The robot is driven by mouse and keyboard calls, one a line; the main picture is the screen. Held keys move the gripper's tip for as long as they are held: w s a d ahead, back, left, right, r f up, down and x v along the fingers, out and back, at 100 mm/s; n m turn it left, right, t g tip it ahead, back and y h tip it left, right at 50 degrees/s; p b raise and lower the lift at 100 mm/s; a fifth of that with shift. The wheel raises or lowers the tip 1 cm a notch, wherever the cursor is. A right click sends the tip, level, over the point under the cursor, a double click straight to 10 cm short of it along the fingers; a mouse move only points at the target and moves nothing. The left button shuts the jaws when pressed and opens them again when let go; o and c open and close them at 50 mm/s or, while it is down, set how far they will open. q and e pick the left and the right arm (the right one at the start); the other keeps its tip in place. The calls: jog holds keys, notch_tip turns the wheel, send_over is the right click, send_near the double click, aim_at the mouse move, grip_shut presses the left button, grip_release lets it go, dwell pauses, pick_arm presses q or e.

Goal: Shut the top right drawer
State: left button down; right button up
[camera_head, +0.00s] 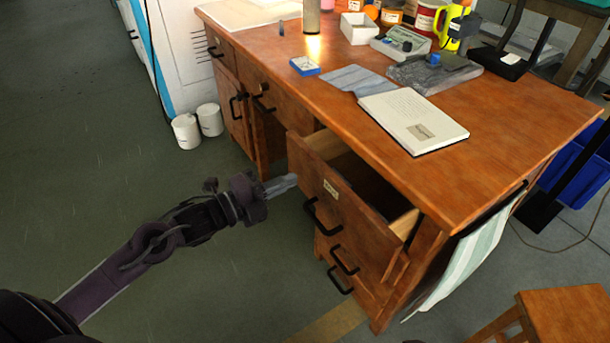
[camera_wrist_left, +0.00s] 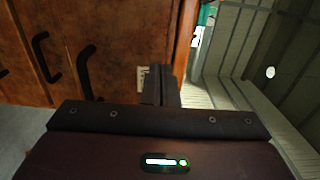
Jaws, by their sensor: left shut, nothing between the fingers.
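The top right drawer (camera_head: 340,210) of the wooden desk is pulled out, its inside visible behind the front. Its front carries a black handle (camera_head: 322,216) and a small label (camera_head: 331,190). My left gripper (camera_head: 293,181) is shut and empty, its fingertips close to the left edge of the drawer front. In the left wrist view the shut fingers (camera_wrist_left: 160,85) point at the wooden drawer front (camera_wrist_left: 120,40), overlapping the label (camera_wrist_left: 142,78), with the handle (camera_wrist_left: 86,72) to the left. I cannot tell whether the fingertips touch the wood. My right gripper is not in view.
Two lower drawers with black handles (camera_head: 344,260) sit shut below. A wooden stool (camera_head: 565,315) stands at the lower right. A striped cloth (camera_head: 465,260) hangs at the desk's right side.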

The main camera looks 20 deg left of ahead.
aim_at(317, 168)
pick_arm(q)
jog(key=x, duration=0.3)
jog(key=shift+w+d, duration=0.2)
jog(key=shift+w, duration=0.1)
jog(key=shift+w+d+b, duration=0.3)
jog(key=shift+w+d, duration=0.05)
jog(key=shift+w, duration=0.05)
jog(key=shift+w+d, duration=0.1)
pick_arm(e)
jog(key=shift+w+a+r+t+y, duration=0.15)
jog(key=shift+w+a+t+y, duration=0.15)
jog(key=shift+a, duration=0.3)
